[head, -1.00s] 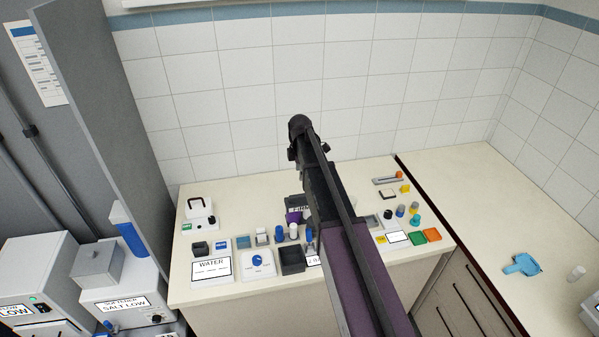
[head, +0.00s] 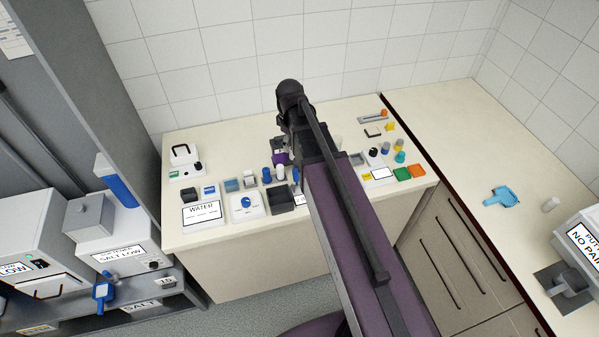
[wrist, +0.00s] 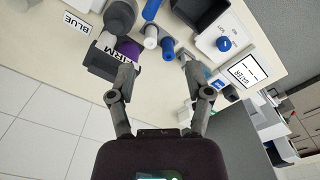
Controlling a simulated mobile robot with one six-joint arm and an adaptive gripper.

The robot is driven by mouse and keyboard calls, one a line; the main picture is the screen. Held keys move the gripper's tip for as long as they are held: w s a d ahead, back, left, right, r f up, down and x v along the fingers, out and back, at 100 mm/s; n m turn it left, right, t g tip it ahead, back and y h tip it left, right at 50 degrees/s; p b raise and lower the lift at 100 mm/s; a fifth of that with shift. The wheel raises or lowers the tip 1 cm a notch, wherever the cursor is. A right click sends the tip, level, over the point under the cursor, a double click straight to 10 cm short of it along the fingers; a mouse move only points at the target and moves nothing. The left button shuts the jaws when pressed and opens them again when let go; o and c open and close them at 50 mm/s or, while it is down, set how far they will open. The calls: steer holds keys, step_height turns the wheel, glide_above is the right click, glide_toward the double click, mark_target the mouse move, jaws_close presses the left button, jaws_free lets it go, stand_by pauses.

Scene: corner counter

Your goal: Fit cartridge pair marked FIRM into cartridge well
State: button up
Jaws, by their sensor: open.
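A purple label reading FIRM (wrist: 130,49) lies beside a dark block (wrist: 103,63) in the wrist view. In the head view a purple patch (head: 279,158) shows beside my arm, with its lettering hidden. Blue-and-white cylinders (wrist: 151,36) stand just right of the label; they also show in the head view (head: 267,174). I cannot tell which are the FIRM pair. A dark open box (head: 281,200) stands in front of them; I cannot tell whether it is the cartridge well. My gripper (wrist: 156,68) is open and empty, its fingers apart near the label and cylinders.
A BLUE label (wrist: 76,22) and grey cylinder (wrist: 120,15) are near the gripper. Orange and green blocks (head: 409,172) are at right.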

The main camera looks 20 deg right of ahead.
steer(key=s+a+m, duration=0.1)
steer(key=s+m, duration=0.7)
steer(key=s, duration=0.5)
steer(key=o, duration=0.5)
steer(key=shift+w, duration=0.2)
steer(key=w+n, duration=0.6)
steer(key=w, duration=0.3)
steer(key=w+d+n, duration=0.1)
steer(key=w+n, duration=0.4)
steer(key=w, duration=0.4)
steer(key=w+d+n, duration=0.1)
steer(key=w+n, duration=0.5)
steer(key=w, duration=0.3)
steer(key=shift+w+f+n+b, duration=0.3)
steer(key=shift+w, duration=0.05)
